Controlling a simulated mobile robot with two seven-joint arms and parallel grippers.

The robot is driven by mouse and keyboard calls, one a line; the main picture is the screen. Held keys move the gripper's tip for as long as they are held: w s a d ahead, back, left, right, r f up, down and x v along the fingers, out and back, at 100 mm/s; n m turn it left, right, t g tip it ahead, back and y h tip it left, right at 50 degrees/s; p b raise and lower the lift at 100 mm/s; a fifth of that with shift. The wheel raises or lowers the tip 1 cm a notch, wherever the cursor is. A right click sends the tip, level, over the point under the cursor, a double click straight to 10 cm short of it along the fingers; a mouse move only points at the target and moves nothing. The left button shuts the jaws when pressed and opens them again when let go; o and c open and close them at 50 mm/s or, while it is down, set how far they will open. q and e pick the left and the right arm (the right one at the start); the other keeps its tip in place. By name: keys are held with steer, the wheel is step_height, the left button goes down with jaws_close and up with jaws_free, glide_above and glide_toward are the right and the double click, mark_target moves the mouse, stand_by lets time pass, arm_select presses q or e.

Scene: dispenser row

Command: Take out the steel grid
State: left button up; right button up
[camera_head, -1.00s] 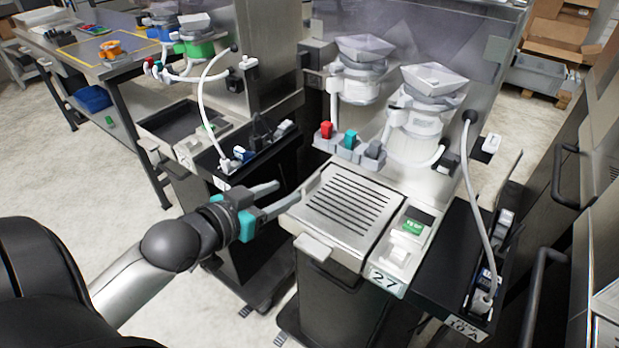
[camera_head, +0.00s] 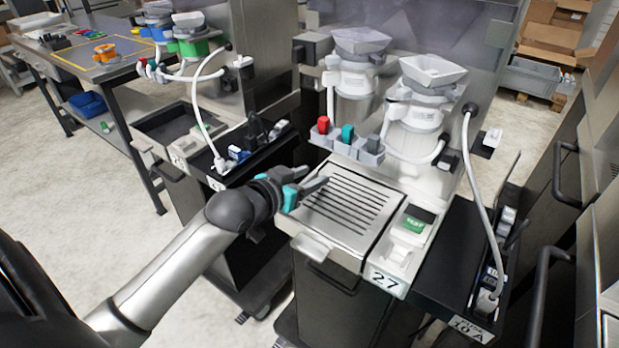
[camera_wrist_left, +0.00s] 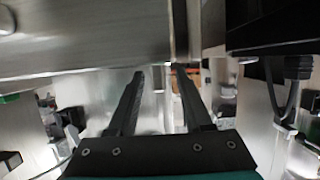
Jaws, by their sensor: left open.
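The steel grid (camera_head: 352,207) is a flat slotted plate lying in the top of the dispenser numbered 27, below its two white nozzles. A light tab-like handle (camera_head: 313,246) sticks out at the front of that dispenser. My left gripper (camera_head: 318,178) is open and empty at the left edge of the grid. Whether its fingers touch the grid, I cannot tell. In the left wrist view, the two dark fingers (camera_wrist_left: 160,85) are spread apart with nothing between them, and a steel surface (camera_wrist_left: 80,40) fills the upper left. My right gripper is not in view.
A green-labelled test switch (camera_head: 414,224) sits right of the grid. Red, teal and grey taps (camera_head: 347,136) stand behind it. A second dispenser (camera_head: 170,128) with an open dark tray is at the left. A white hose (camera_head: 476,200) hangs at the right.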

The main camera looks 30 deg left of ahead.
arm_select(q)
steer(key=shift+w, duration=0.1)
steer(key=shift+c, duration=0.2)
jaws_close()
stand_by(0.7)
steer(key=shift+r, duration=0.15)
stand_by(0.6)
steer(key=shift+r+p, duration=0.85)
steer(key=shift+p, duration=0.45)
